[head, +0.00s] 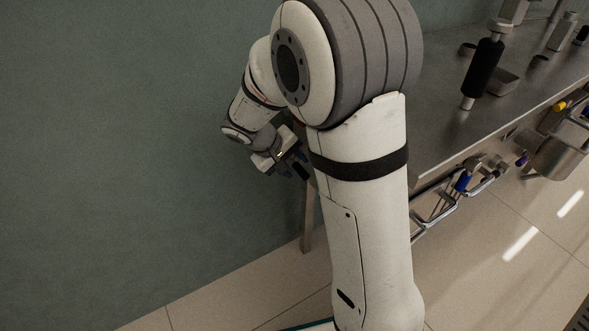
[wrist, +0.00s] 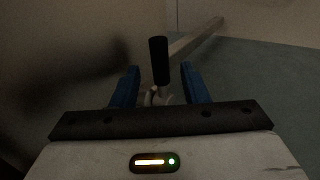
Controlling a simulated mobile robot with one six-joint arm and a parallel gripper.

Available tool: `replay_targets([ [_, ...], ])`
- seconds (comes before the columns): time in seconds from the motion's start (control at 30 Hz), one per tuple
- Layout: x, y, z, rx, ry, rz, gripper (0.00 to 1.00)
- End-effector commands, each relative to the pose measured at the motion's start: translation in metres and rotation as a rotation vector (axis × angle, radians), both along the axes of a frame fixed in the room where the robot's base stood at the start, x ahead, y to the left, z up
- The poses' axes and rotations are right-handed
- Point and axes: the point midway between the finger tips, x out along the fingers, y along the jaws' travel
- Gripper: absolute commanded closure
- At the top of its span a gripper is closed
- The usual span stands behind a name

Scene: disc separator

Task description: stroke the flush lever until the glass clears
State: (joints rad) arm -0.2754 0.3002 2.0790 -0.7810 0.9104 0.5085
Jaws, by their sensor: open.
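In the wrist view, a lever with a black grip (wrist: 158,60) on a thin pale metal stem stands between the two blue fingers of my gripper (wrist: 160,85). The fingers are apart, one on each side of the lever, with visible gaps. I cannot tell how deep the lever sits between them. In the head view my gripper (head: 294,164) is beyond my upper arm, near the left end of the steel table. A small dark piece at the fingers there may be the lever grip. I cannot make out the glass in either view.
The steel table (head: 440,128) runs to the back right, carrying a black cylinder with metal ends (head: 482,68) and several metal parts. Blue-gripped metal fittings (head: 462,182) and a steel bucket (head: 556,157) are at its front side. My arm hides the table's left part. A green wall stands left.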

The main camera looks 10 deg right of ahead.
Motion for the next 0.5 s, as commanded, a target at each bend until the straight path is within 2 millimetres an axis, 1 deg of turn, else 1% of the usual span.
replay_targets([
  [0.03,0.0008,-0.0032,-0.0071,0.0,0.001,-0.001,0.59],
  [0.1,0.0015,-0.0056,-0.0108,0.0,0.001,0.0,0.59],
  [0.43,0.0021,-0.0072,-0.0124,0.001,0.001,0.002,0.59],
  [0.5,0.002,-0.007,-0.0123,0.001,0.001,0.002,0.65],
])
